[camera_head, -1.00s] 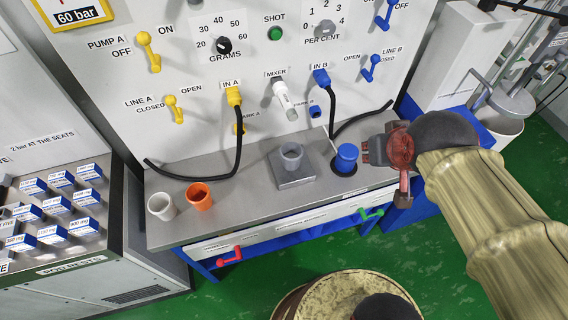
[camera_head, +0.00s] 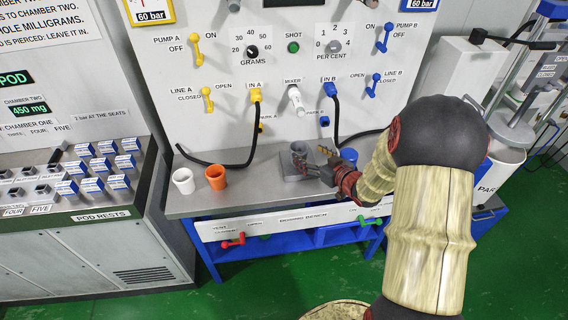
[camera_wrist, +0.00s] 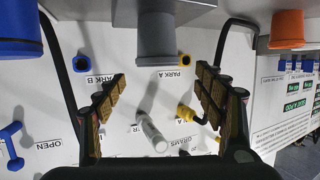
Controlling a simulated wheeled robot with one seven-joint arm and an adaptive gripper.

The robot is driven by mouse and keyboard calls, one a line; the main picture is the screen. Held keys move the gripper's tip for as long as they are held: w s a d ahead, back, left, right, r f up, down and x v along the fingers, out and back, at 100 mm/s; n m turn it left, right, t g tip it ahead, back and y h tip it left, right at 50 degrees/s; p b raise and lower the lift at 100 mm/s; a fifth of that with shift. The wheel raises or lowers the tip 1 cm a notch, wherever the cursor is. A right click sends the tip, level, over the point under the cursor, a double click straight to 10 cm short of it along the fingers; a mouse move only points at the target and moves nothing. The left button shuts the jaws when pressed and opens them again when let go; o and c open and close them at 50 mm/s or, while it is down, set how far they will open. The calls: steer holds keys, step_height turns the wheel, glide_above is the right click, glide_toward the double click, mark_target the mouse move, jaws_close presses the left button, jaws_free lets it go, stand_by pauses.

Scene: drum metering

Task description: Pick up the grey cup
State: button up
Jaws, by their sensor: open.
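The grey cup (camera_head: 299,148) stands upright on a square metal pad (camera_head: 290,176) on the bench, below the mixer nozzle. In the wrist view, which is upside down, the grey cup (camera_wrist: 157,32) is at the top middle. My gripper (camera_head: 312,165) is at the cup's right front side in the head view and partly overlaps the pad. In the wrist view my gripper (camera_wrist: 160,98) has its two fingers wide apart with nothing between them, and the cup lies beyond the tips, roughly centred. Whether a finger touches the cup cannot be told.
A white cup (camera_head: 183,181) and an orange cup (camera_head: 216,177) stand to the left on the bench (camera_head: 245,192). A blue cup (camera_head: 349,155) is right of the grey one, partly behind my arm. Black hoses and the mixer nozzle (camera_head: 297,100) hang on the panel behind.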

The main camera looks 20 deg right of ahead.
mark_target(295, 144)
steer(key=shift+w+a+f, duration=0.15)
steer(key=shift+w+f, duration=0.05)
steer(key=shift+w, duration=0.05)
steer(key=shift+b+x, duration=0.45)
steer(key=shift+x, duration=0.5)
steer(key=b+x, duration=0.1)
steer(key=x, duration=0.1)
steer(key=b+x, duration=0.1)
steer(key=x, duration=0.1)
steer(key=shift+w+d+f, duration=0.25)
steer(key=shift+w, duration=0.4)
steer(key=shift+c, duration=1.4)
steer(key=c, duration=1.1)
steer(key=shift+r, duration=0.1)
